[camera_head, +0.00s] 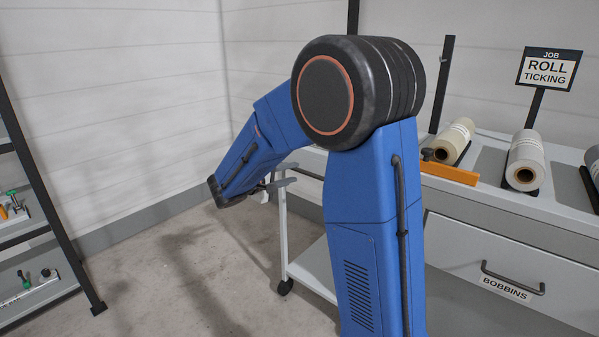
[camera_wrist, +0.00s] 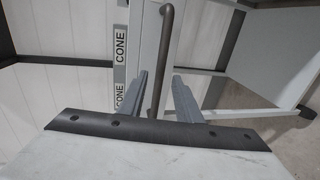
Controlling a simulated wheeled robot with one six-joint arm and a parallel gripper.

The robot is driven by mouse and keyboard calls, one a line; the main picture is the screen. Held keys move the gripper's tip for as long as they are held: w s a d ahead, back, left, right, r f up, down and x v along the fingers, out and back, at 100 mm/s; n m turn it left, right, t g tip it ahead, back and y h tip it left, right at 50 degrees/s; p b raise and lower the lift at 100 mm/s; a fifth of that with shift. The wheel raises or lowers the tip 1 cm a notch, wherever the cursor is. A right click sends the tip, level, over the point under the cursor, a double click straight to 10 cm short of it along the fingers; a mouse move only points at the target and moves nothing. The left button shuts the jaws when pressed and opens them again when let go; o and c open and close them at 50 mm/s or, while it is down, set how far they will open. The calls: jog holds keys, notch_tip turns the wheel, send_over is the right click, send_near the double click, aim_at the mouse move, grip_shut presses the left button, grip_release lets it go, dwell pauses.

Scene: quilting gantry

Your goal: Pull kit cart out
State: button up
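The kit cart, as I take it, is the pale wheeled frame in the head view, with a white post (camera_head: 283,235), a dark caster (camera_head: 285,287) and a low shelf. My arm hides much of it. My gripper (camera_head: 287,175) is small and partly hidden at its upper left corner. In the wrist view my gripper (camera_wrist: 160,76) is open, its two grey fingers apart. A dark bar handle (camera_wrist: 166,50) on a pale panel runs between them, with a gap visible on each side. I cannot tell how deep the handle sits between the fingers.
A white bench (camera_head: 487,195) with fabric rolls (camera_head: 525,160) and a drawer labelled BOBBINS (camera_head: 507,288) stands at right. A dark-framed rack (camera_head: 62,225) stands at left. The concrete floor (camera_head: 180,270) between rack and cart is clear. CONE labels (camera_wrist: 119,48) show in the wrist view.

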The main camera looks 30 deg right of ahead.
aim_at(298, 171)
jog(key=shift+x, duration=2.55)
grip_shut()
